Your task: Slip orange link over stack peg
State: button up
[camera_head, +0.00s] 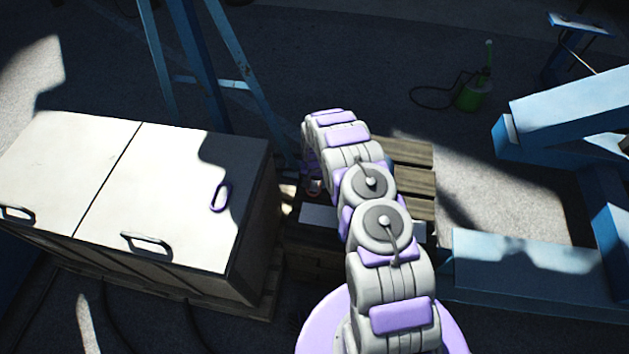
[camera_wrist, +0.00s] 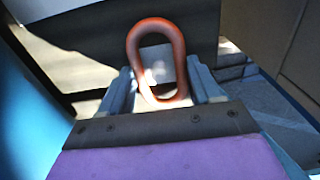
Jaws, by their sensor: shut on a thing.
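The orange link (camera_wrist: 180,62) is an oblong closed ring in the wrist view, standing up between the two blue-grey fingers of my gripper (camera_wrist: 161,84). The fingers are shut on its lower part. A pale, bright patch shows through the link's opening; I cannot tell what it is. In the head view my arm reaches away over a wooden pallet (camera_head: 412,182), and the gripper end is mostly hidden behind it in shadow. I cannot make out the stack peg in either view.
A white two-lid cabinet (camera_head: 105,165) with handles stands at left, with a purple link (camera_head: 220,196) on its top. A pale plate (camera_head: 320,216) lies beside my arm. Blue steel beams (camera_head: 570,110) stand at right. A green can (camera_head: 470,97) sits on the floor behind.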

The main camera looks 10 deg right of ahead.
jog(key=shift+f, duration=0.4)
dwell(0.4)
jog(key=o, duration=1)
jog(key=shift+s, duration=0.1)
jog(key=o, duration=0.5)
jog(key=shift+s+f, duration=0.1)
jog(key=shift+f, duration=0.05)
jog(key=shift+c, duration=0.2)
jog(key=shift+d+r, duration=0.1)
jog(key=shift+r, duration=0.15)
notch_tip(320, 180, up, 17)
jog(key=p, duration=0.3)
jog(key=shift+w+a+r, duration=0.15)
jog(key=shift+w+a, duration=0.1)
jog(key=shift+a, duration=0.1)
